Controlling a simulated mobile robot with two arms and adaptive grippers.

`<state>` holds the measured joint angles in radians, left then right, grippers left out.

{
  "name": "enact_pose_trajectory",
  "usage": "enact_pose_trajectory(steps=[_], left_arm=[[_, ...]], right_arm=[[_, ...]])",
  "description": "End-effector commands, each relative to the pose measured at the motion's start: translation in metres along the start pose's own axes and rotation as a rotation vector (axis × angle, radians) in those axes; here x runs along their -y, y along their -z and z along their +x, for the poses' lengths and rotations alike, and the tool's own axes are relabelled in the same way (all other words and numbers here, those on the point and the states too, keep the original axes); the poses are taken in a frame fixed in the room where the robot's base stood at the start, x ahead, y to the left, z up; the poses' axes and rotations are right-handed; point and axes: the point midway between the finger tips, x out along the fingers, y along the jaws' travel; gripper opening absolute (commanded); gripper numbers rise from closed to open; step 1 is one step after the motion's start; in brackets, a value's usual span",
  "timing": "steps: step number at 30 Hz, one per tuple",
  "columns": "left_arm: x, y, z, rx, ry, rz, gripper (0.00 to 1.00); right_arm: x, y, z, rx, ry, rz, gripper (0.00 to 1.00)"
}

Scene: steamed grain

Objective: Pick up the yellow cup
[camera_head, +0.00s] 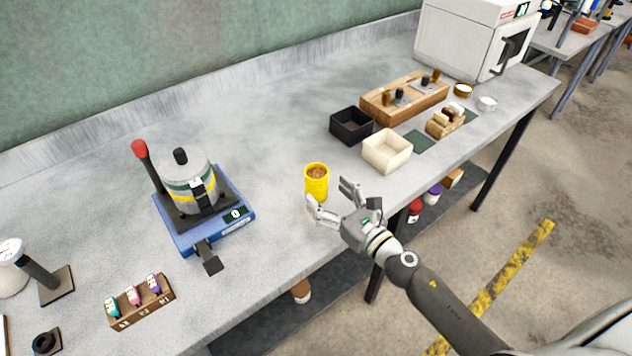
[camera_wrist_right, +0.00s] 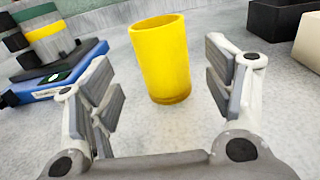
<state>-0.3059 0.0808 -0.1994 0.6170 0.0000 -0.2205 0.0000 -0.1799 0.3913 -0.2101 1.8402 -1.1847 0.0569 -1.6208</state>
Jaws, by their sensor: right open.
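The yellow cup (camera_head: 316,187) stands upright on the grey table near its front edge, with brown grain-like contents showing at its top. My right gripper (camera_head: 333,203) is open just in front of the cup, its fingers pointing toward it. In the right wrist view the cup (camera_wrist_right: 163,60) stands ahead, between and slightly beyond the open fingers (camera_wrist_right: 163,85), and no finger is seen touching it. My left gripper is not in view.
A blue scale (camera_head: 223,232) with a metal pot (camera_head: 188,172) stands left of the cup. A black bin (camera_head: 351,125) and a cream bin (camera_head: 387,151) stand to the right. A small rack of bottles (camera_head: 140,302) is at lower left. The table around the cup is clear.

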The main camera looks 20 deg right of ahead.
Motion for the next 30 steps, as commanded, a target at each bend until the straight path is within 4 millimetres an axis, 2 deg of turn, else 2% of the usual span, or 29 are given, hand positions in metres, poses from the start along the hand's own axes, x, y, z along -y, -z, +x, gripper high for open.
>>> enact_pose_trajectory(steps=[5, 12, 15, 23, 26, 30], left_arm=[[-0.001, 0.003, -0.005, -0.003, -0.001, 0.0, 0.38], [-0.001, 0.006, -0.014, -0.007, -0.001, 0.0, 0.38], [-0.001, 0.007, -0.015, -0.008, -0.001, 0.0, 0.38], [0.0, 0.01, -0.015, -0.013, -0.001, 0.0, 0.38], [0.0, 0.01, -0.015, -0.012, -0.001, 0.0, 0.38], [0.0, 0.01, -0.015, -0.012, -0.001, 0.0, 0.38]], right_arm=[[0.001, -0.002, 0.012, 0.001, 0.001, 0.001, 0.74], [0.003, -0.002, 0.044, 0.001, 0.001, 0.001, 0.74], [0.003, -0.002, 0.052, 0.0, 0.0, -0.001, 0.74], [0.002, 0.0, 0.054, -0.001, -0.001, -0.001, 0.74], [0.002, 0.0, 0.054, 0.0, -0.001, -0.001, 0.65], [0.003, 0.0, 0.054, 0.0, 0.0, -0.001, 0.47]])
